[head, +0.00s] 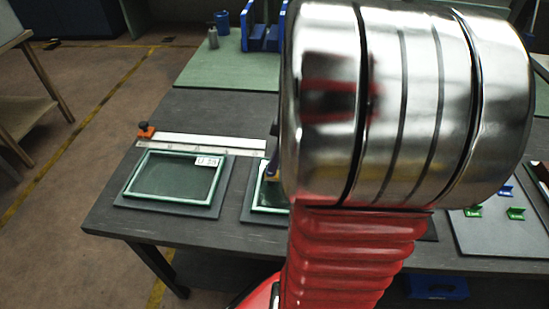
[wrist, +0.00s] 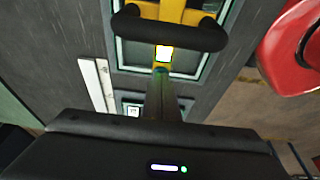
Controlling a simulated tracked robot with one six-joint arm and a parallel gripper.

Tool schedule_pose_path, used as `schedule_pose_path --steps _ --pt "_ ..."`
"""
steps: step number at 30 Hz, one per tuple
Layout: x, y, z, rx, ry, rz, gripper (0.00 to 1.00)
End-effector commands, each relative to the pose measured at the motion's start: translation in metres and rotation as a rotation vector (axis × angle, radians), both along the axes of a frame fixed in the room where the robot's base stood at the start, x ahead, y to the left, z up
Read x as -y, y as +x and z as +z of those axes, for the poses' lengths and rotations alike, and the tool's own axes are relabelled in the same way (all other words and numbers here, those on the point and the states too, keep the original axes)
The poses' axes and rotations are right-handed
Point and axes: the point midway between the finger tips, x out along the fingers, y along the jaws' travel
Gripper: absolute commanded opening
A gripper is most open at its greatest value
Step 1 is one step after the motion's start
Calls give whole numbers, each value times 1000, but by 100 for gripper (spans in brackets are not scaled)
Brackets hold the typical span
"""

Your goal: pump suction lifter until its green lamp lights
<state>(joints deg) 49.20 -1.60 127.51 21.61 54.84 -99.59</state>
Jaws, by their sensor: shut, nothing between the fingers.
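The suction lifter (wrist: 172,37) is in the wrist view, with a yellow body and a thick black handle bar. It stands over a framed glass pane (wrist: 200,68). A small bright whitish-yellow square (wrist: 163,54) shows on it below the handle; I cannot tell whether this is its lamp, and I see no clear green light on the lifter. My gripper (wrist: 161,74) is shut and empty, its tips close to the bright square; I cannot tell whether they touch. In the head view my arm hides most of the lifter and the middle pane (head: 262,196).
Another framed pane (head: 172,178) labelled U 33 lies at the left of the grey table (head: 130,240). A metal rule (head: 205,142) with an orange end lies behind it. A board with green and blue clips (head: 475,240) is at right. Blue racks (head: 262,38) stand at the back.

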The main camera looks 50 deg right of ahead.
Motion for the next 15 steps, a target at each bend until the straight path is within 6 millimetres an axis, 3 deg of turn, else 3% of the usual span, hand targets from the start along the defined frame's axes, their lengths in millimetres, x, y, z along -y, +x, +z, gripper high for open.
schedule_pose_path --steps 4,15 --pt "-1 -1 -15 -5 3 -1 0" --pt "-1 -3 -15 -10 4 0 0"
